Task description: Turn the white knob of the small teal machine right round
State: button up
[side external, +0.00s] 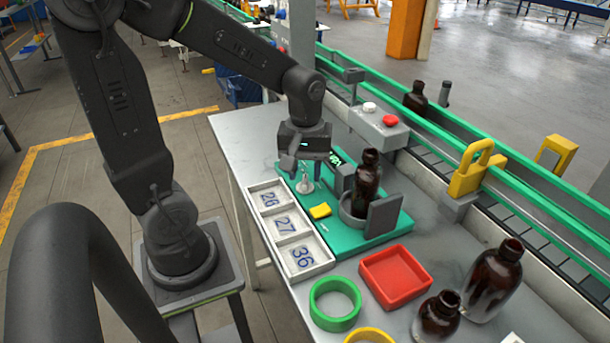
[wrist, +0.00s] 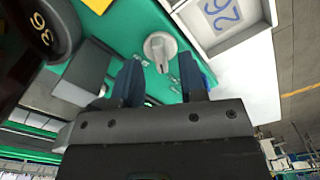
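The small teal machine (side external: 372,250) stands on the grey table in the side view, and its teal base also shows in the wrist view (wrist: 135,18). Its white knob (wrist: 160,47) lies just past my fingertips in the wrist view, with its narrow end pointing toward the gap between them. The knob (side external: 305,185) shows below my gripper (side external: 305,163) in the side view. My gripper (wrist: 160,66) is open, its two blue-grey fingers apart and nothing between their pads. An amber bottle (side external: 367,178) stands upright in the machine's round holder.
A white tray (side external: 277,212) with compartments numbered 26, 27 and 36 lies beside the machine. A yellow piece (side external: 320,211) rests on the base. A red tray (side external: 396,276), green ring (side external: 335,304) and two amber bottles (side external: 494,280) stand nearer the camera. A green-railed conveyor (side external: 455,145) runs behind.

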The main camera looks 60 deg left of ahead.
jog(key=shift+f, duration=0.9)
grip_shut()
